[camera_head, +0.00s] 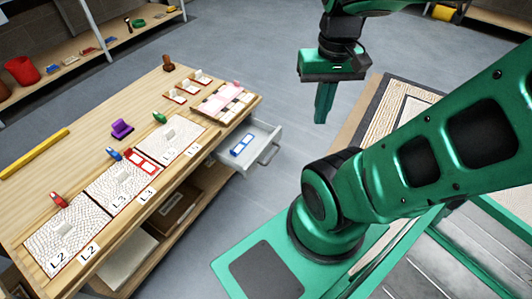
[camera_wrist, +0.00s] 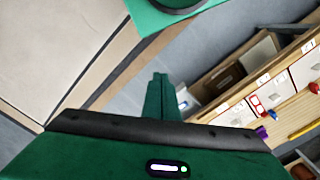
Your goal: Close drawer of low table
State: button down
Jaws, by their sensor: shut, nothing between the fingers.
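The low table (camera_head: 103,158) is wooden and stands on the left in the head view. Its drawer (camera_head: 253,136) is light grey, pulled out at the table's right end, with a handle (camera_head: 269,154) on its front. A blue and white object (camera_head: 242,145) lies inside the drawer. My green gripper (camera_head: 324,117) is shut and empty, pointing down, to the right of the drawer and apart from it. In the wrist view, my gripper fingers (camera_wrist: 162,98) show closed, with the table (camera_wrist: 293,106) to their right. The drawer is partly hidden behind the fingers there.
Mosaic panels (camera_head: 121,186), small coloured clamps and a yellow bar (camera_head: 35,153) lie on the tabletop. Boxes (camera_head: 170,211) sit on its lower shelf. A rug-like panel (camera_head: 400,112) lies right of my gripper. Grey floor (camera_head: 255,75) is clear behind the drawer.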

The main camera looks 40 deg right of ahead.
jog(key=w+d+f+t+y, duration=0.1)
jog(key=w+d+f, duration=0.3)
jog(key=w+f, duration=0.35)
jog(key=w+d+f+y, duration=0.1)
jog(key=w+d+f, duration=0.2)
jog(key=w+f, duration=0.45)
jog(key=m+t+y, duration=0.1)
jog(key=m+t, duration=0.7)
send_near(261, 154)
notch_tip(261, 154, down, 3)
jog(key=w, duration=0.2)
jog(key=shift+w+a+f, duration=0.2)
jog(key=shift+w+f, duration=0.15)
jog(key=shift+f, duration=0.05)
jog(key=shift+w+a, duration=0.2)
jog(key=shift+w, duration=0.45)
jog(key=shift+a, duration=0.15)
